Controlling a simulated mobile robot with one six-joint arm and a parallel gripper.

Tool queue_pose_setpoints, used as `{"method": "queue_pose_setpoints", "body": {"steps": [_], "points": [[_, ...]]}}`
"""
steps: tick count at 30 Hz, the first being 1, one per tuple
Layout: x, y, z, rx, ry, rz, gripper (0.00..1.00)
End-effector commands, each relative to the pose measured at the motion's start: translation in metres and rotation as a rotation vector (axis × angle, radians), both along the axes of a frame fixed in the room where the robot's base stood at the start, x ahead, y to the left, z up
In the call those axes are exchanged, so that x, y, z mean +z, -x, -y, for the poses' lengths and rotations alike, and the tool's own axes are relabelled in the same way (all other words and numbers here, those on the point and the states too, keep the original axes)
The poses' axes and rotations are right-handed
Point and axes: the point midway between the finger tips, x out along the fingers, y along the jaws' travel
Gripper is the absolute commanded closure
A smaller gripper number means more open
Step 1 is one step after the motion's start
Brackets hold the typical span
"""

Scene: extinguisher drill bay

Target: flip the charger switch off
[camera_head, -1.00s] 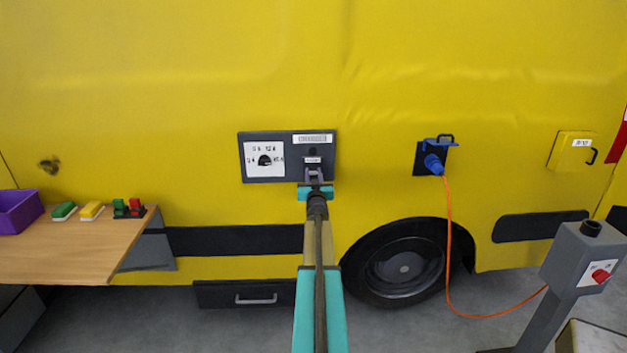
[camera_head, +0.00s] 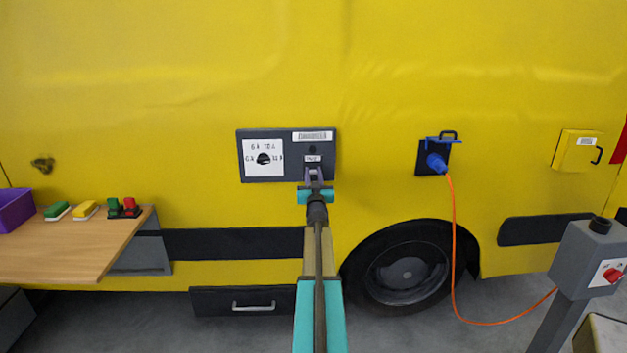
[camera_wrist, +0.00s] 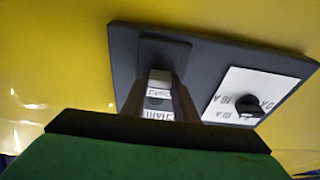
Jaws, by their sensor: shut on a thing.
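The charger panel (camera_head: 288,178) is a dark plate on the yellow vehicle wall, with a rotary dial (camera_head: 264,158) on a white scale at its left. My gripper (camera_head: 314,174) is at the panel's right half, below a small label. In the wrist view my gripper (camera_wrist: 152,88) has its two fingers closed around the pale-tipped charger switch (camera_wrist: 159,77). The fingers hide most of the switch, and its position cannot be told. Part of a label shows between the fingers. The dial also shows in the wrist view (camera_wrist: 249,105), beside the fingers and apart from them.
A blue plug (camera_head: 436,163) with an orange cable is in a socket to the right. A grey post (camera_head: 590,250) with a red knob stands at right. The wall around the panel is clear.

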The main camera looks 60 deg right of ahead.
Motion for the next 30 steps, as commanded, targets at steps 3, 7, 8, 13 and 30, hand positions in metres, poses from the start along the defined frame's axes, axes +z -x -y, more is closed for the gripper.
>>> {"method": "queue_pose_setpoints", "body": {"steps": [3,7,8,13,30], "points": [[-0.0024,-0.0005,0.0006,0.000,0.018,0.013,0.96],[-0.0028,-0.0005,0.0005,0.000,0.035,0.025,0.96],[-0.0029,-0.0006,0.0005,0.000,0.039,0.028,0.96],[-0.0034,-0.0003,0.0003,0.000,0.061,0.044,0.96],[-0.0005,0.0005,-0.0002,-0.001,0.079,0.057,0.68]]}}
